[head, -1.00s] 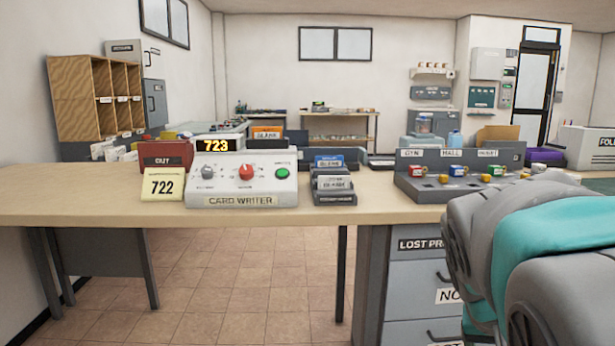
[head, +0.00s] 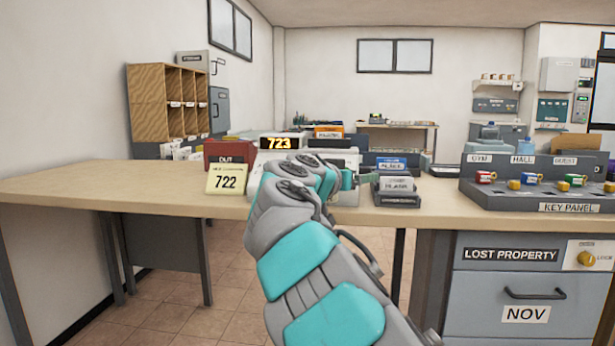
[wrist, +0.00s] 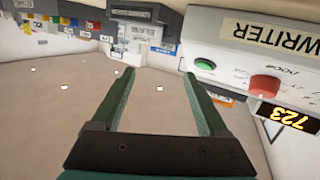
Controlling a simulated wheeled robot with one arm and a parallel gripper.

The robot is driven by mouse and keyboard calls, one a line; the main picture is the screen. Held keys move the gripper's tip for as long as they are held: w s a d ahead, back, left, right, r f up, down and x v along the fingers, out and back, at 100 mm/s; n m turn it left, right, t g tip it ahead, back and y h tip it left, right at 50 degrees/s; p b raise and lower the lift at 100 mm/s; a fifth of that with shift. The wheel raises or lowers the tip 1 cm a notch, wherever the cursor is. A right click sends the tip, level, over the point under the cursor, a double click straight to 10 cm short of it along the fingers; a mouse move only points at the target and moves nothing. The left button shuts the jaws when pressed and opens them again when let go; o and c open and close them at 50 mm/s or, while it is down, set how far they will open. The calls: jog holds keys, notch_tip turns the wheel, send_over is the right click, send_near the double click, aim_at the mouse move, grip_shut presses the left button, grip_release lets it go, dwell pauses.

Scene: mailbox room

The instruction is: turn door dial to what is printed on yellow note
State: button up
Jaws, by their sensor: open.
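The yellow note (head: 227,179) stands at the front of the desk and reads 722. The card writer (head: 347,160) is right of it, mostly hidden behind my arm in the head view; its display (head: 280,143) reads 723. In the wrist view, which is upside down, the card writer (wrist: 235,45) shows at upper right with a red dial (wrist: 264,86), a green button (wrist: 204,64) and the 723 display (wrist: 288,119). My gripper (wrist: 158,75) is open and empty, its fingers apart from the card writer.
A red OUT tray (head: 230,152) stands behind the note. Stacked card holders (head: 397,187) stand right of the card writer. A key panel (head: 540,180) with coloured keys is farther right. Below it are drawers, one labelled NOV (head: 527,314).

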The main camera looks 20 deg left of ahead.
jog(key=s+a+n+t+y, duration=0.1)
jog(key=s+a+t+y, duration=0.2)
jog(key=a, duration=1.2)
jog(key=shift+g+y, duration=0.5)
jog(key=shift+y, duration=0.1)
jog(key=shift+w+d+f+p, duration=0.15)
jog(key=shift+w+p, duration=0.45)
jog(key=shift+w, duration=1.25)
jog(key=shift+w+d+r+p, duration=0.15)
jog(key=shift+w+p, duration=0.4)
jog(key=shift+w, duration=1.25)
jog(key=shift+f, duration=0.1)
jog(key=shift+c, duration=0.3)
grip_shut()
